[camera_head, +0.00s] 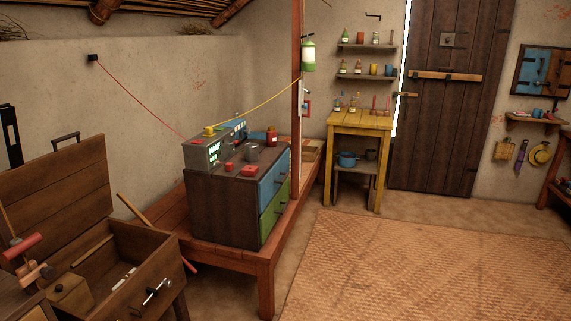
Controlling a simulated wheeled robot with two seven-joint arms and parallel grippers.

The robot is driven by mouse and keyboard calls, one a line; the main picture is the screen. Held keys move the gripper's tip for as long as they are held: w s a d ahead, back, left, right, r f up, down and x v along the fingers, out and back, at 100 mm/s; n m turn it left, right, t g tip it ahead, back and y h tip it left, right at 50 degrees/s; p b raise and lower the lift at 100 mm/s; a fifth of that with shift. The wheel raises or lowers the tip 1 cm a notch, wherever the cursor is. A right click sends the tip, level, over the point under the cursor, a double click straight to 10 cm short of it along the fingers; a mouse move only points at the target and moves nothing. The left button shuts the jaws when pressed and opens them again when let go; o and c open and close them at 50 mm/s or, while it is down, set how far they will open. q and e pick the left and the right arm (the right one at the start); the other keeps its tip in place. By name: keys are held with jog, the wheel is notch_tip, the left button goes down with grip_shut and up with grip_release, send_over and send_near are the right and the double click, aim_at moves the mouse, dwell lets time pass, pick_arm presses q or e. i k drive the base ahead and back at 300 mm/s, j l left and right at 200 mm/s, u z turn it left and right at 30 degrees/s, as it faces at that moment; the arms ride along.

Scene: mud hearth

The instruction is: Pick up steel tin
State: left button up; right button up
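A small grey metal-looking cylinder (250,154), which may be the steel tin, stands on top of a dark wooden cabinet (215,205). It is upright, beside a grey device (203,153) with green lit characters. A red block (250,170) and a flatter red item (229,168) lie in front of it. A dark red pot (271,137) stands behind it to the right. Neither of my grippers is in the head view.
The cabinet stands on a low red-brown bench (265,262). An open wooden chest (150,251) is at the lower left. A wooden post (296,90) rises beside the cabinet. A yellow table (361,121) stands at the back. The woven mat (430,265) is clear.

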aim_at(252, 149)
jog(key=i, duration=1.45)
jog(key=i+u, duration=0.15)
jog(key=i, duration=0.45)
jog(key=i+l+u, duration=0.1)
jog(key=i, duration=0.45)
jog(key=l, duration=0.05)
